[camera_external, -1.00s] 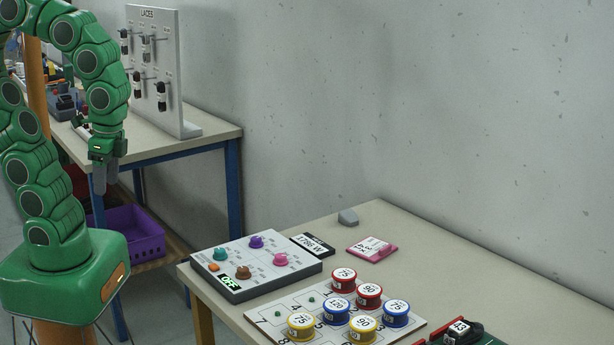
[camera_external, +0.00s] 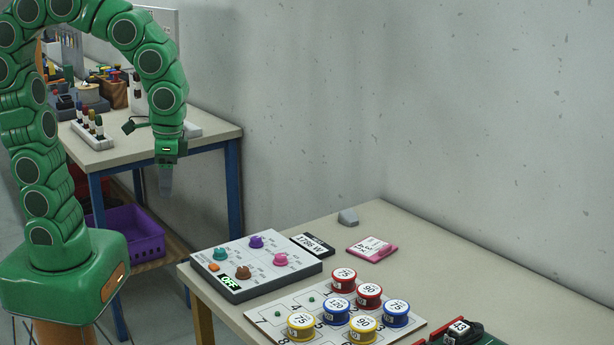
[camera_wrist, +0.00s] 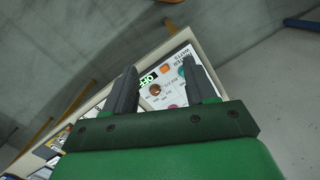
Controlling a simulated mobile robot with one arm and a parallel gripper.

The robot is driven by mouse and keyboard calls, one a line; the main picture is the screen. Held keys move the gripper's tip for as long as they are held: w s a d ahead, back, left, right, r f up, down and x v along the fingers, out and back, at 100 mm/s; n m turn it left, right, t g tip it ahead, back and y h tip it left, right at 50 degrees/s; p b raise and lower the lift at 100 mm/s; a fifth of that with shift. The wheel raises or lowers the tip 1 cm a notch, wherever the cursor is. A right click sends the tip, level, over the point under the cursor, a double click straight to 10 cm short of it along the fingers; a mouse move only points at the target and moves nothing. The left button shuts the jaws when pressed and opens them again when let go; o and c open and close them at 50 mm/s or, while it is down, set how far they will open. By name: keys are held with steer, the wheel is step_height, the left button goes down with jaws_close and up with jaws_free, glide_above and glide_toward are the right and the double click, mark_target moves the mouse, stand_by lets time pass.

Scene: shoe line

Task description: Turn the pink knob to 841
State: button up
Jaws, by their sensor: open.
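The pink knob (camera_external: 281,258) sits at the right of a grey and white control panel on the near table. In the wrist view it shows partly as a pinkish spot (camera_wrist: 172,106) between the fingers. The panel (camera_external: 226,286) also carries a teal knob (camera_external: 221,253), a purple knob (camera_external: 257,241), a brown knob (camera_external: 243,272), an orange button (camera_external: 213,267) and a display reading OFF (camera_external: 230,281). My gripper (camera_external: 165,190) is open and empty, pointing down, above and to the left of the panel, well apart from it. The pink knob's setting is too small to read.
A dark display reading about 1796 W (camera_external: 313,244) and a pink tag (camera_external: 371,248) lie behind the panel. Several labelled spools (camera_external: 362,328) stand on a board in front. A grey block (camera_external: 348,216) sits near the wall. The back table (camera_external: 205,137) stands behind my gripper.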

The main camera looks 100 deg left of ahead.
steer(key=w+a+f+n, duration=0.2)
steer(key=w, duration=0.4)
steer(key=w+a+f+n, duration=0.1)
steer(key=w+a+f, duration=0.1)
steer(key=w, duration=0.3)
steer(key=n+t, duration=0.1)
steer(key=n, duration=0.2)
glide_toward(281, 255)
steer(key=shift+s+d, duration=0.15)
steer(key=shift+d, duration=0.2)
steer(key=shift+f, duration=0.25)
steer(key=shift+a+f, duration=0.15)
steer(key=shift+f, duration=3.65)
jaws_close()
